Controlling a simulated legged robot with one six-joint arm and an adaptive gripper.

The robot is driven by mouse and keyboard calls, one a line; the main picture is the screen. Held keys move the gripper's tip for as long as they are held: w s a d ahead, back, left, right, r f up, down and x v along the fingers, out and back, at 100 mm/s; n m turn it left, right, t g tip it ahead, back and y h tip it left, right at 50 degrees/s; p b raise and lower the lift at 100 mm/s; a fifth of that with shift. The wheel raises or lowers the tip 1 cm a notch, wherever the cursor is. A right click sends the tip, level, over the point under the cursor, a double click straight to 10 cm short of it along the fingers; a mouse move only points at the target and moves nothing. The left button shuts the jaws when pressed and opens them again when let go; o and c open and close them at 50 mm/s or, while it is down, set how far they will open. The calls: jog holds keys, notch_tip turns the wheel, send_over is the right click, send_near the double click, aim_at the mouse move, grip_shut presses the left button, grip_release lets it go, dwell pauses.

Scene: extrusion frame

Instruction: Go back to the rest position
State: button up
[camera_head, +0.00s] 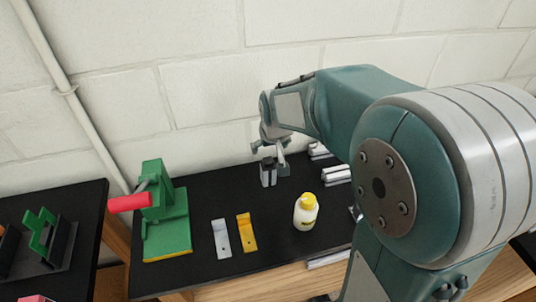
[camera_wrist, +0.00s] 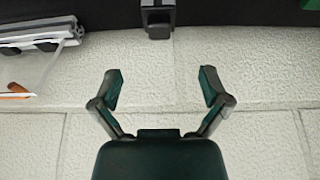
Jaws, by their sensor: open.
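My gripper (camera_head: 270,148) is in front of the white wall, over the back part of the black table top (camera_head: 200,280), at the end of my teal arm. In the wrist view my gripper (camera_wrist: 161,82) has its two fingers spread wide apart. Nothing is between them, and pale wall shows through the gap. In the head view a small grey upright block (camera_head: 268,173) stands just below the fingers. A dark grey piece (camera_wrist: 158,18) shows at the top of the wrist view, beyond the fingertips and apart from them.
A green press (camera_head: 167,225) with a red handle (camera_head: 128,203) stands at the left. A silver bracket (camera_head: 221,239), a yellow bracket (camera_head: 246,233) and a yellow-capped bottle (camera_head: 305,212) are on the table. Aluminium profiles (camera_head: 336,174) lie near my arm. The wall (camera_head: 200,95) is close behind.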

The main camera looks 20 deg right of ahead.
jog(key=s+r, duration=0.4)
jog(key=s, duration=0.7)
jog(key=s+r+t, duration=0.1)
jog(key=s+r, duration=0.4)
jog(key=s, duration=0.6)
jog(key=shift+s, duration=0.35)
dwell(1.6)
